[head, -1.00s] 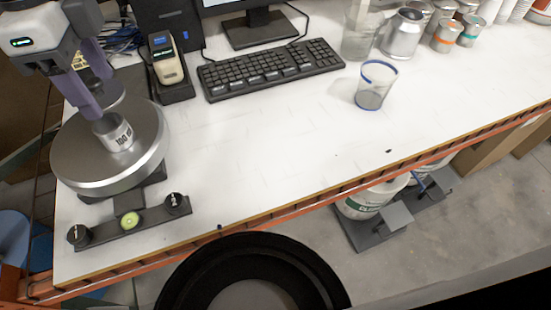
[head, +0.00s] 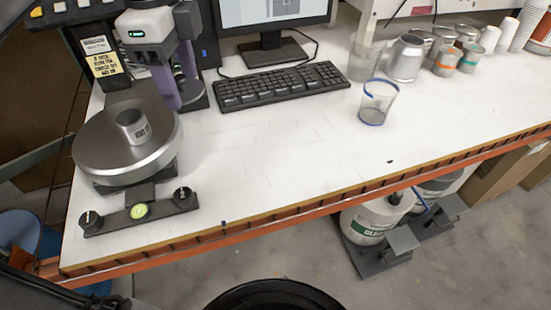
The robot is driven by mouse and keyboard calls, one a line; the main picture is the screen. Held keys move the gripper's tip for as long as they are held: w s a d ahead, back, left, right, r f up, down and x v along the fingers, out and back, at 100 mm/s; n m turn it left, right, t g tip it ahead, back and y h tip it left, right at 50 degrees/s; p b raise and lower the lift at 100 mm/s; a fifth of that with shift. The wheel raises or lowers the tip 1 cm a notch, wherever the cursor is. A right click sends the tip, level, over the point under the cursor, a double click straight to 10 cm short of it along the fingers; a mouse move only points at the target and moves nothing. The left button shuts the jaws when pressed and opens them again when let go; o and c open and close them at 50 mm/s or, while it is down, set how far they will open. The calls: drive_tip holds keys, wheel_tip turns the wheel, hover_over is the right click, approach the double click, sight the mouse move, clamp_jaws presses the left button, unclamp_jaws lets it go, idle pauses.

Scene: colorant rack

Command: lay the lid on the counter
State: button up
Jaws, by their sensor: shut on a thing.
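My gripper (head: 178,98), a white hand with purple fingers, is at the upper left, behind and right of the balance pan. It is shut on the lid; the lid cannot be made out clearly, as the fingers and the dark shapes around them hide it. The white counter (head: 270,160) lies to the right of the gripper.
A black keyboard (head: 282,86) and a monitor (head: 272,14) stand behind. A clear blue-rimmed cup (head: 377,103) stands right of centre; several cans and cups are at the back right. The middle of the counter is clear up to its orange front edge (head: 290,208).

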drive_tip(key=b, duration=0.7)
hover_over(271, 154)
wheel_tip(271, 154, down, 5)
wheel_tip(271, 154, down, 20)
drive_tip(key=shift+p, duration=1.15)
drive_tip(key=shift+f, duration=0.2)
drive_tip(key=o, duration=1)
drive_tip(key=shift+o, duration=0.2)
wheel_tip(271, 154, up, 12)
drive_tip(key=b, duration=0.1)
drive_tip(key=shift+r+b, duration=0.25)
drive_tip(key=shift+b, duration=0.05)
